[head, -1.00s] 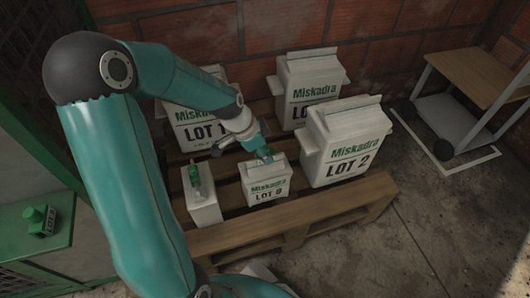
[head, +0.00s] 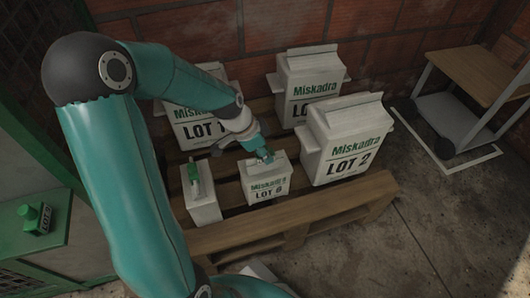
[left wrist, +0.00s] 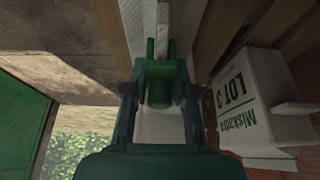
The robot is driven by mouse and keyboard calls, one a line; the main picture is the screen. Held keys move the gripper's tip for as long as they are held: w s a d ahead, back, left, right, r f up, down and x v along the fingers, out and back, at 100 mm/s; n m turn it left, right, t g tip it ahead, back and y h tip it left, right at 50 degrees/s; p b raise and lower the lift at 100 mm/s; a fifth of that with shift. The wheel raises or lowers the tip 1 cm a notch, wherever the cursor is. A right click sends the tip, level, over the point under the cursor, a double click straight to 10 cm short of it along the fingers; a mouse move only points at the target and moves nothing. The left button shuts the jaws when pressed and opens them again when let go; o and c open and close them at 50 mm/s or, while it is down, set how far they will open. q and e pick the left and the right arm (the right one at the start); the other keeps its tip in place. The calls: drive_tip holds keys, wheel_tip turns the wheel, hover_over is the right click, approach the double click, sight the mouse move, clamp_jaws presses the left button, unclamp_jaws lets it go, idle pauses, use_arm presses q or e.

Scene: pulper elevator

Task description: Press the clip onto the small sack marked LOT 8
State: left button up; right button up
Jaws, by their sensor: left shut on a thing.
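The small sack marked LOT 8 (head: 268,188) stands upright on the pallet's front part; its last character is hard to read. My left gripper (head: 265,155) is at its top fold, pointing down, and is shut on a green clip. In the left wrist view the clip (left wrist: 158,88) sits between the fingers. Its two prongs lie on either side of a white fold (left wrist: 163,18), with white sack surface behind. I cannot tell how far the clip is seated. My right gripper is not in view.
A small sack (head: 203,207) with a green clip (head: 192,172) stands close left. The large LOT 2 sack (head: 346,143) is close right; other large sacks stand behind on the pallet (head: 350,208). A green clip-like item (head: 30,217) lies far left. A trolley (head: 470,85) stands right.

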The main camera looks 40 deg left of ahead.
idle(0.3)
use_arm(q)
drive_tip(key=o, duration=1.5)
drive_tip(key=shift+r+p, duration=2.45)
drive_tip(key=shift+r, duration=1.05)
clamp_jaws()
